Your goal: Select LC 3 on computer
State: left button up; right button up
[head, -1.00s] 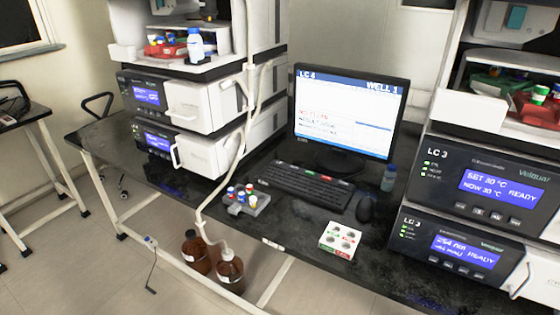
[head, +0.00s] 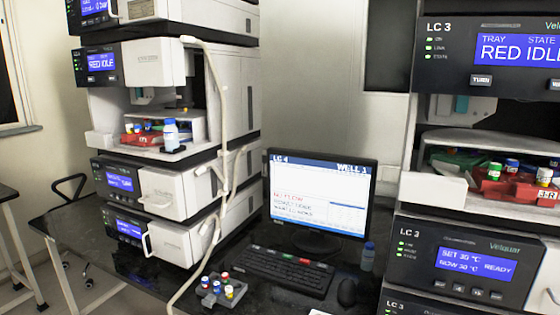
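The computer monitor (head: 319,197) stands on the black bench between two instrument stacks. Its header reads "LC 4" at the left and "WELL 1" at the right, with red and dark text lines below that are too small to read surely. The keyboard (head: 286,270) lies in front of it, with green and red marked keys along its far edge. The mouse (head: 347,292) is right of the keyboard. The right stack (head: 455,255) is labelled LC 3; its upper display reads "TRAY STATE RED IDLE". Neither of my grippers is in view.
A grey vial rack (head: 219,292) with several coloured caps sits left of the keyboard. A blue-capped bottle (head: 368,257) stands right of the monitor. The left stack (head: 160,190) has an open bay with a red tray and a bottle. A white tube hangs along its front.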

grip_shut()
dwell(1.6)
